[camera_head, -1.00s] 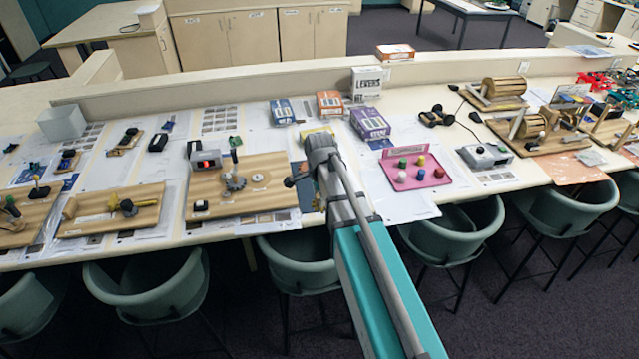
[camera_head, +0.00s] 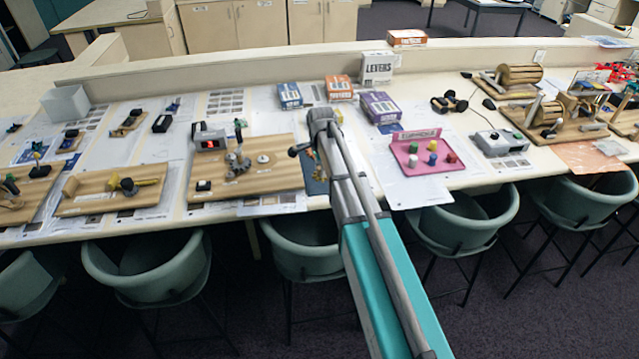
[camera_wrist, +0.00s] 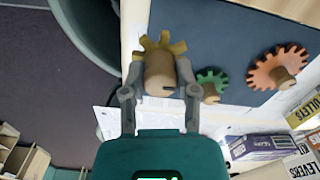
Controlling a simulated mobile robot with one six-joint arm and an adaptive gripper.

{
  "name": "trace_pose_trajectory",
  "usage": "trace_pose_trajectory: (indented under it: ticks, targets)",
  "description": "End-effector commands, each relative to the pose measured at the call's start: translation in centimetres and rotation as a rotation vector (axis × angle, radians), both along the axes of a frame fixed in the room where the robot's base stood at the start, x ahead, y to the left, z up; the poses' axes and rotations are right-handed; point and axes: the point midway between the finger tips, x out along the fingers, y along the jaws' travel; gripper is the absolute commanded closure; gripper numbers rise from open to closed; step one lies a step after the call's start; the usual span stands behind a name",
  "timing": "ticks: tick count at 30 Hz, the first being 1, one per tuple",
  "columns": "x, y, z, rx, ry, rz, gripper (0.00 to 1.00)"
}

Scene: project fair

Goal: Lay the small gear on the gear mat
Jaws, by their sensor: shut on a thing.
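My gripper (camera_wrist: 162,90) is shut on the wooden hub of a yellow gear (camera_wrist: 163,45) in the wrist view. The gear overlaps the left edge of the dark blue gear mat (camera_wrist: 225,30); I cannot tell whether it touches it. A green gear (camera_wrist: 207,78) with a wooden hub lies on the mat just right of the gripper. A larger orange gear (camera_wrist: 285,68) lies further right. In the head view my arm hides most of the mat (camera_head: 317,187) and the held gear.
A wooden board (camera_head: 265,180) with metal gears stands left of the mat in the head view. A pink tray (camera_head: 427,162) with coloured knobs stands right of my arm. Purple (camera_head: 381,107), orange and blue boxes stand behind. Chairs line the front table edge.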

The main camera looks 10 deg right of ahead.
Motion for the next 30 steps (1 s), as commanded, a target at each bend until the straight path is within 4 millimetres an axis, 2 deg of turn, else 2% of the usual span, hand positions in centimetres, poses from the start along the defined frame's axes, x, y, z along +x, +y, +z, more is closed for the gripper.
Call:
trace_pose_trajectory:
  ticks: [1, 6, 23, 30]
  targets:
    - [0.6, 0.0, -1.0, 0.0, 0.0, 0.0, 0.95]
    - [1.6, 0.0, -2.1, 0.0, 0.0, 0.0, 0.95]
    - [2.1, 0.0, -2.5, 0.0, 0.0, 0.001, 0.95]
    - [2.9, 0.0, -4.0, 0.0, 0.0, 0.002, 0.95]
